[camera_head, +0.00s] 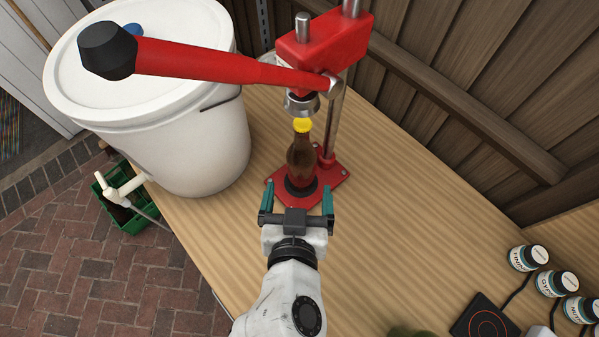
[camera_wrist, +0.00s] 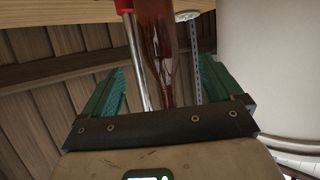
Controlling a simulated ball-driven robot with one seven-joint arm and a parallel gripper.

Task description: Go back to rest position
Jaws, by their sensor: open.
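My gripper (camera_head: 298,200) is open, its two teal fingers spread wide, just in front of the red capper's base (camera_head: 330,188). A brown bottle (camera_head: 301,160) with a yellow cap (camera_head: 302,125) stands upright on that base, under the metal bell of the red bottle capper (camera_head: 328,40). In the wrist view the bottle (camera_wrist: 168,50) appears beyond the open fingers (camera_wrist: 158,90). Nothing is held between them. The capper's red lever (camera_head: 220,68) with its black knob extends to the left, over the white bucket.
A large white lidded bucket (camera_head: 195,140) stands on the wooden table (camera_head: 400,230) at left. Several labelled jars (camera_head: 528,257) and a black hot plate (camera_head: 485,318) are at lower right. A wooden wall (camera_head: 480,70) rises behind. A green crate (camera_head: 125,215) sits on the brick floor.

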